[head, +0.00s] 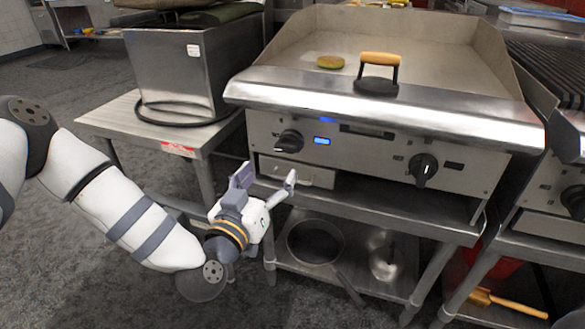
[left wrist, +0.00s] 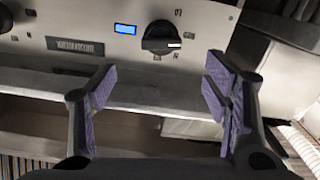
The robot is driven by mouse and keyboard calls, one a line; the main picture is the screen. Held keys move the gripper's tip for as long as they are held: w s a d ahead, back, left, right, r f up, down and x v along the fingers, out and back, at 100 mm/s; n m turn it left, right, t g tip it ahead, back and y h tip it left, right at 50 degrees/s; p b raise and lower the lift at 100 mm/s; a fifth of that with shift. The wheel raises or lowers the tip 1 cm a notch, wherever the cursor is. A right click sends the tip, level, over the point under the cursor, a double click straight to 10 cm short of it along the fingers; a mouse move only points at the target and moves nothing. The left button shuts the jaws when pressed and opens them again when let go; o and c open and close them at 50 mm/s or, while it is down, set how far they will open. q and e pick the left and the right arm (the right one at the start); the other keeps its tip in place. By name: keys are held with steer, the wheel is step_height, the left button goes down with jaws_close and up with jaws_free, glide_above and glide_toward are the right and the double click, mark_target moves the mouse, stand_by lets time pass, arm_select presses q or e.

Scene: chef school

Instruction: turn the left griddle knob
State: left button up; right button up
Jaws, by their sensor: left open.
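The left griddle knob (head: 290,141) is black and round, on the left of the steel front panel (head: 338,151), beside a small lit blue display (head: 322,141). My left gripper (head: 266,178) is open and empty, in front of the panel and a little below and left of this knob in the head view. The fingers are apart from the knob. In the left wrist view the picture looks upside down; the knob (left wrist: 161,38) lies beyond the open fingers (left wrist: 160,82), near the top middle. My right gripper is not in view.
The griddle top (head: 440,65) holds a patty (head: 330,62) and a press with a wooden handle (head: 380,59). Its front ledge (head: 440,107) juts out above the knobs. A second knob (head: 423,170) is further right. A steel side table (head: 140,125) stands left. A pan (head: 314,242) lies on the lower shelf.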

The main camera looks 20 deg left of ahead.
mark_target(286, 149)
arm_select(q)
steer(key=w+b, duration=0.1)
steer(key=w, duration=1.1)
steer(key=shift+w+d, duration=0.1)
steer(key=shift+w, duration=0.15)
steer(key=shift+c, duration=0.2)
steer(key=c, duration=1.1)
